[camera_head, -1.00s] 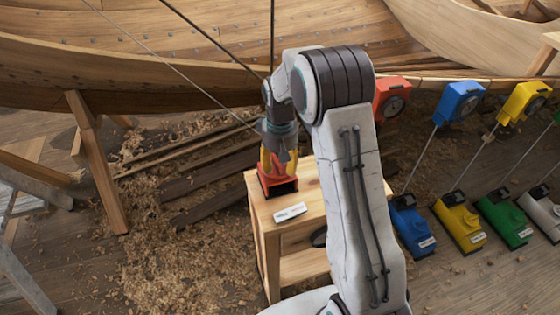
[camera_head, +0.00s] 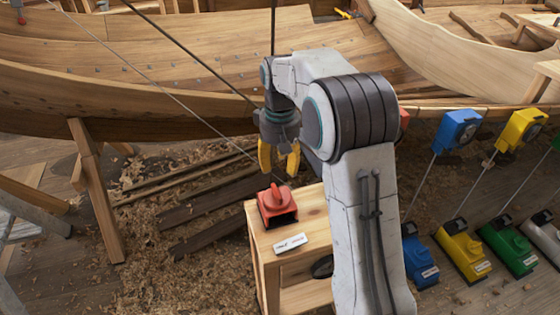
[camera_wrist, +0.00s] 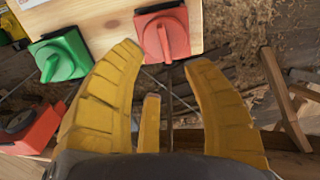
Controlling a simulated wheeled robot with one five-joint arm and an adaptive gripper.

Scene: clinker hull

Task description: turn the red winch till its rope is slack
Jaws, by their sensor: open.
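The red winch (camera_head: 277,207) sits on top of a wooden stand and has a raised red handle. In the wrist view the red winch (camera_wrist: 163,35) is just beyond my fingertips, with its handle pointing down toward them. My gripper (camera_head: 279,172) is above the winch, its yellow fingers spread and apart from the handle. The wrist view shows my gripper (camera_wrist: 163,62) empty. A thin line runs down toward the stand from the upper left, but I cannot tell whether it belongs to this winch or how taut it is.
A green winch (camera_wrist: 60,57) shows beside the red one in the wrist view. The stand (camera_head: 262,245) carries a white label (camera_head: 290,243). Blue (camera_head: 418,255), yellow (camera_head: 461,247) and green (camera_head: 508,232) units stand to the right. The wooden hull (camera_head: 190,100) spans behind.

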